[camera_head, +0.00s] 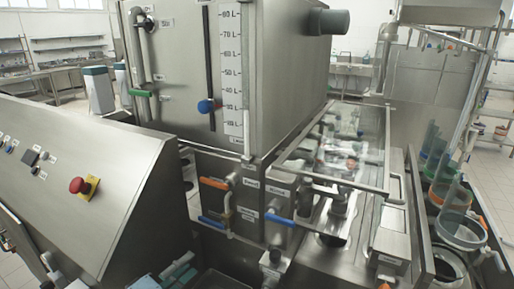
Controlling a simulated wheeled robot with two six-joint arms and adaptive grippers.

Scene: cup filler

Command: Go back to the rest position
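I cannot clearly make out my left gripper; a few light grey parts show low at the left, and I cannot tell whether they belong to it. No fingertips can be told apart there, and nothing held can be seen. My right gripper is not in view. The cup filler's steel tank (285,75) stands in the middle, with a litre scale (231,60) on its front. A sloped control panel (85,165) with a red stop button (79,185) fills the left side.
Orange (214,183) and blue (212,222) valve handles stick out below the tank. A clear guard (345,140) covers the filling area. Tiled floor shows at the far right.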

